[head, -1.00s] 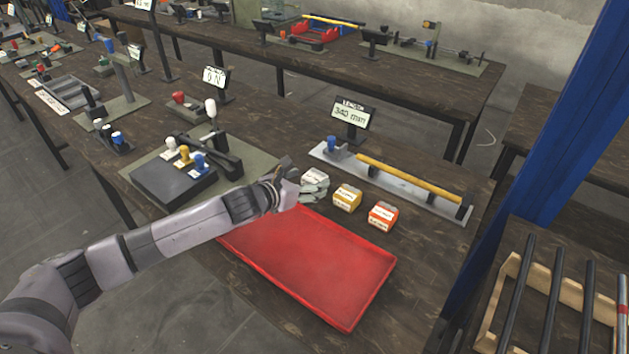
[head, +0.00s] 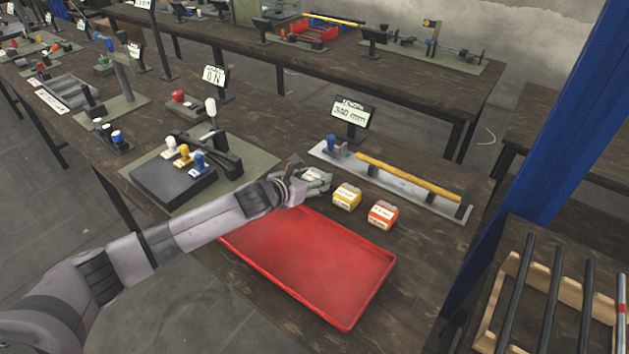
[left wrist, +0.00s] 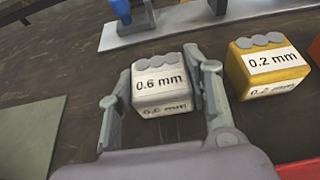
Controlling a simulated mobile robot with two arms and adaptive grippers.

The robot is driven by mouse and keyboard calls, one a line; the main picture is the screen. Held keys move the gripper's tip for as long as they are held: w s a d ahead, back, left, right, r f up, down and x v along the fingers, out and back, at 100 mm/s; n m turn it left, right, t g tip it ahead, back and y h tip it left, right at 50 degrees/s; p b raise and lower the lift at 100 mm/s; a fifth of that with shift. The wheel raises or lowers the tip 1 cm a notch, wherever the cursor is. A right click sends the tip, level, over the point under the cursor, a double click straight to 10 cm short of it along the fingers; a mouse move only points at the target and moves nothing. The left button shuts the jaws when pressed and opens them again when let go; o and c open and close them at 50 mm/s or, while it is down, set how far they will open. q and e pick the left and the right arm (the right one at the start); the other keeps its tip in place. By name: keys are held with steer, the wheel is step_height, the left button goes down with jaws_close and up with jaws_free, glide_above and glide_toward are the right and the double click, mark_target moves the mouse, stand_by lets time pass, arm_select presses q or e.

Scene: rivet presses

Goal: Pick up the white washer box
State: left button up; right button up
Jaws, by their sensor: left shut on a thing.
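The white washer box (left wrist: 160,84) has a "0.6 mm" label and grey washers on top in the left wrist view. It stands between the two fingers of my left gripper (left wrist: 157,92), which is shut on it. In the head view my left gripper (head: 316,180) reaches in behind the red tray and mostly hides the white box. I cannot tell whether the box is clear of the table. My right gripper is not in view.
A yellow box (head: 347,197) labelled "0.2 mm" and an orange-red box (head: 382,214) stand to the right. The empty red tray (head: 318,262) lies in front. A measuring fixture (head: 395,186) with a yellow rod and a "340 mm" display (head: 352,113) are behind.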

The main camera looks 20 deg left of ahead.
arm_select(q)
steer(key=c, duration=0.5)
steer(key=shift+r, duration=0.1)
